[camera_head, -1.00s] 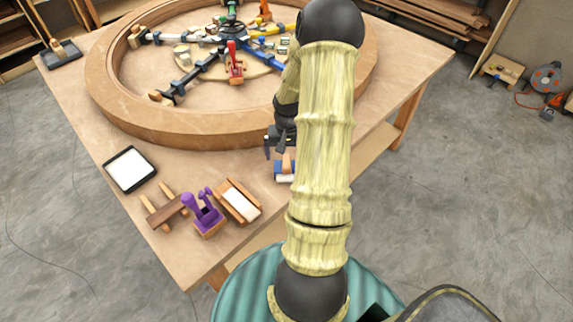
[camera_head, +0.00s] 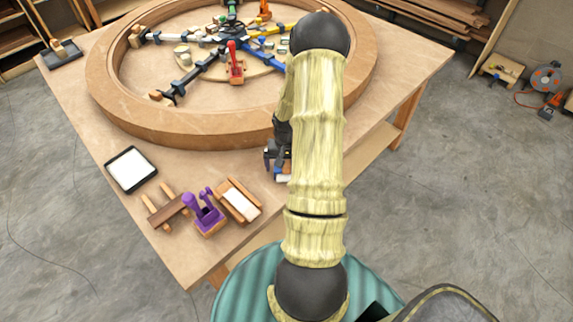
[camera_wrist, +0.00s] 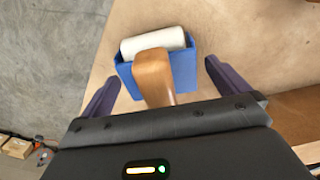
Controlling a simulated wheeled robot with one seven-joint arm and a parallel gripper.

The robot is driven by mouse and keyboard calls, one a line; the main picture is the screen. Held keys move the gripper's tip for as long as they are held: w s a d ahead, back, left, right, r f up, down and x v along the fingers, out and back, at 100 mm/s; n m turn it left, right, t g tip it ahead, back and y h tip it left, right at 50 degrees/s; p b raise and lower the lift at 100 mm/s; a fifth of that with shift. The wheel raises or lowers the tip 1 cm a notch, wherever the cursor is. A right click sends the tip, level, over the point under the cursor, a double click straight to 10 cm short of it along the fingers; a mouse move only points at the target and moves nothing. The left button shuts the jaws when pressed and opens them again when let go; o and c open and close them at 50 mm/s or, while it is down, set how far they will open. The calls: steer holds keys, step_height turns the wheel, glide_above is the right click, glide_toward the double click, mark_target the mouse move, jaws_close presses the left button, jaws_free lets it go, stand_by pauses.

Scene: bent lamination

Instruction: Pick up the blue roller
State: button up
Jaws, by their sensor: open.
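The blue roller is a blue holder (camera_wrist: 185,70) with a white roller (camera_wrist: 153,42) and a wooden handle (camera_wrist: 153,77). In the wrist view it lies on the table ahead of my gripper (camera_wrist: 161,82), with the handle pointing back between the two fingers. The fingers are open, one on each side of the handle, with gaps showing. In the head view my gripper (camera_head: 277,160) is low over the roller near the table's front edge. My arm and gripper hide most of the roller there; a bit of its white part (camera_head: 283,178) shows.
A wooden tray with a white roller (camera_head: 239,201), a purple tool stand (camera_head: 204,213), a wooden rack (camera_head: 166,209) and a white tablet-like tray (camera_head: 131,169) lie to the left. The large wooden ring (camera_head: 180,136) is behind my gripper.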

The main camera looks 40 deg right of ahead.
steer(key=shift+c, duration=0.4)
steer(key=c, duration=1.2)
steer(key=shift+r, duration=0.1)
step_height(320, 180, up, 10)
steer(key=shift+b, duration=0.3)
steer(key=o, duration=0.4)
steer(key=shift+c, duration=0.4)
